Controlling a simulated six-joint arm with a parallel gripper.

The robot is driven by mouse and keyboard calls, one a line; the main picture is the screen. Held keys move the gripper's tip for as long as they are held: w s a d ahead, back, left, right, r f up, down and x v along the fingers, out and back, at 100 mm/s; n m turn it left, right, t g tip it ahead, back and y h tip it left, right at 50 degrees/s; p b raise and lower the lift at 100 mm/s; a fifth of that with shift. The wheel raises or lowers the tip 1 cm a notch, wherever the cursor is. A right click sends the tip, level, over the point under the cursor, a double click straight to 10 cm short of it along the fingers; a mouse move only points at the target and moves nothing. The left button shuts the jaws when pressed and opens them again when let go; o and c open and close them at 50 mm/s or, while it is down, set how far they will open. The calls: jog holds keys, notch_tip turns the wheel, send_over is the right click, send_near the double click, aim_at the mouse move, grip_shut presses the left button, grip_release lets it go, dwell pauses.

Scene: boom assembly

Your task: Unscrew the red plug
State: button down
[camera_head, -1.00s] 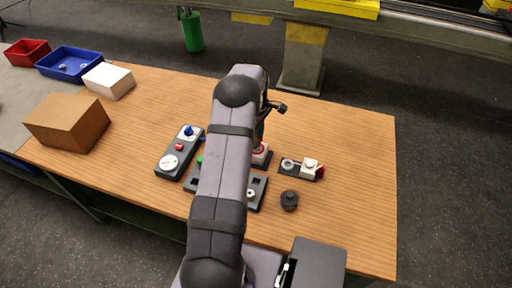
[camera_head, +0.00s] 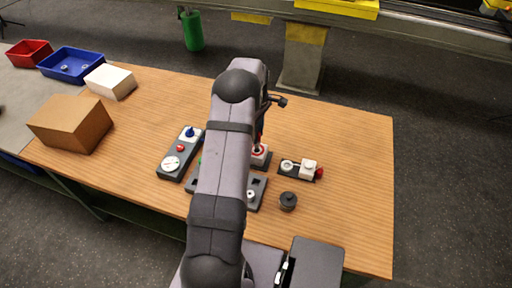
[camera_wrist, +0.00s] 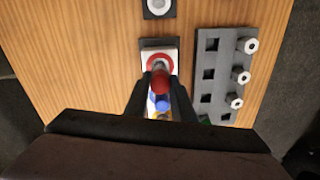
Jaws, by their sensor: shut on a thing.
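The red plug (camera_wrist: 160,80) is between the two fingers of my gripper (camera_wrist: 160,85) in the wrist view, and the gripper is shut on it. A grey shank at its far end points at the red ring on a white block (camera_wrist: 146,55). I cannot tell whether the shank tip is still inside the ring. A blue part (camera_wrist: 162,103) shows nearer the wrist, between the fingers. In the head view the white block (camera_head: 260,159) stands just right of my arm, with a bit of red above its ring. My arm hides most of the gripper there.
A dark slotted plate (camera_wrist: 210,75) with several pale nuts lies right of the block in the wrist view. A small dark base with white parts and a red knob (camera_head: 318,174), a black round knob (camera_head: 288,201) and a panel (camera_head: 170,164) lie nearby. The table's right side is clear.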

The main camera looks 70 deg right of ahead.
jog(key=shift+r+p, duration=0.6)
jog(key=shift+r, duration=0.45)
